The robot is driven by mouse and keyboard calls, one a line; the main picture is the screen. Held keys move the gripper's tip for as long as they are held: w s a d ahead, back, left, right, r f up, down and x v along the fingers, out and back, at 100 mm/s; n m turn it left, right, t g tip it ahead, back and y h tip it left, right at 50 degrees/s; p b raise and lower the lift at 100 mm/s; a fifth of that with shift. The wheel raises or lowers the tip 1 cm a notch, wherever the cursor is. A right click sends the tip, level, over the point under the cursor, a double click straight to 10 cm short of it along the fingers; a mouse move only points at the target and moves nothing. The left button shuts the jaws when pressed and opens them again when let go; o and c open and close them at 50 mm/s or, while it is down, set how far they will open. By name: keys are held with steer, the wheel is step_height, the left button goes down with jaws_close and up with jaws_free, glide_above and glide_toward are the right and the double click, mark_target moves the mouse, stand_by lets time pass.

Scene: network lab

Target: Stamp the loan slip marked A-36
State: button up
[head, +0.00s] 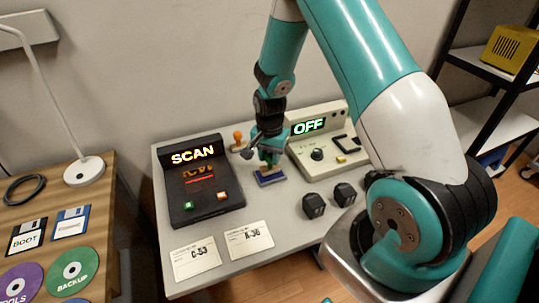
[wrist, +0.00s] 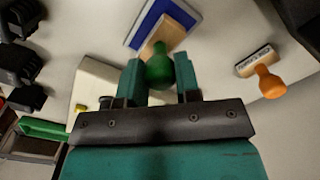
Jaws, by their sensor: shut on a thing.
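My gripper (head: 268,158) is shut on the green-handled stamp, with the green knob (wrist: 159,70) between its two fingers in the wrist view. The stamp's wooden block (wrist: 166,35) is over the blue-rimmed ink pad (head: 270,179), which also shows in the wrist view (wrist: 136,38). I cannot tell for sure whether block and pad touch. The loan slip marked A-36 (head: 249,240) lies flat near the table's front edge, left of and nearer than the pad. A second slip, marked C-53 (head: 195,258), lies to its left.
An orange-handled stamp (head: 238,138) stands behind the pad; it shows in the wrist view (wrist: 268,82). A black SCAN device (head: 200,190) is left, a pale OFF device (head: 318,145) right. Two black blocks (head: 314,205) (head: 344,193) sit right of the slips.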

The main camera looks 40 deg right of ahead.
steer(key=shift+f, duration=0.45)
stand_by(1.1)
step_height(320, 180, up, 7)
steer(key=p, duration=0.5)
steer(key=shift+r, duration=0.1)
steer(key=shift+a, duration=0.1)
stand_by(0.4)
